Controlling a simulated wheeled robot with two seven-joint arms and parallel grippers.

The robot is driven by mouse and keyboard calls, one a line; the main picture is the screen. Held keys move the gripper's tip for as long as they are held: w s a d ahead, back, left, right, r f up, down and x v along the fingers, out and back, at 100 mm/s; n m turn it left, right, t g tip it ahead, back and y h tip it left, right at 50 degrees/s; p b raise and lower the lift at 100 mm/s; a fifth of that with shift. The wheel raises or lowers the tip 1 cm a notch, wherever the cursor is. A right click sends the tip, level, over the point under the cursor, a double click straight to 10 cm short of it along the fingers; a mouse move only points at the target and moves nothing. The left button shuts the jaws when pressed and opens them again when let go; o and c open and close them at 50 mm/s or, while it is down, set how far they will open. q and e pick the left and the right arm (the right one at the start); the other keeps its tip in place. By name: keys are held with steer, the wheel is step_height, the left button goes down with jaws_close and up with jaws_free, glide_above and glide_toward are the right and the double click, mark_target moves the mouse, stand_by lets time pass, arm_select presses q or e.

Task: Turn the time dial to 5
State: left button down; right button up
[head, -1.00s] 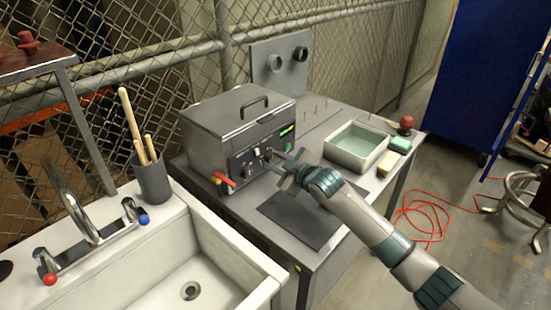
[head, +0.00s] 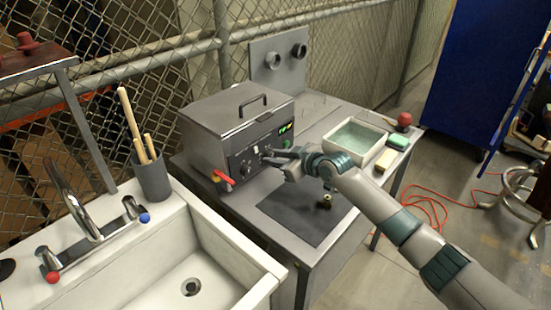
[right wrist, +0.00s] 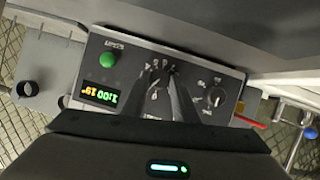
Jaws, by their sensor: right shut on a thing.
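The grey tank (head: 207,149) stands on the table with a dark control panel on its front. The panel (right wrist: 125,65) fills the middle of the right wrist view, seen turned over, with a green button (right wrist: 108,60) and a lit display (right wrist: 100,92). My right gripper (head: 269,156) reaches the panel from the right. In the right wrist view its fingers (right wrist: 166,74) are shut on the dial with printed marks around it; they hide most of that knob and its pointer. A second dial (right wrist: 215,97) sits beside it, untouched. My left gripper is out of view.
A red-handled valve (head: 223,178) sticks out at the tank's lower front corner. A water basin (head: 357,144) is to the right; a sink (head: 215,240) is at front left.

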steer(key=shift+f, duration=0.1)
steer(key=o, duration=1.1)
steer(key=shift+c, duration=0.2)
steer(key=shift+d, duration=0.1)
steer(key=shift+v, duration=0.8)
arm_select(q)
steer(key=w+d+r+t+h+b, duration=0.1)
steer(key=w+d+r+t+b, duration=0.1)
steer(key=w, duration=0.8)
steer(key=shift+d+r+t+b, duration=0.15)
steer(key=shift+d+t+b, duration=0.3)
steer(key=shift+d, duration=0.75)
arm_select(e)
steer(key=v, duration=1.5)
steer(key=shift+s+d, duration=0.2)
steer(key=shift+s, duration=0.1)
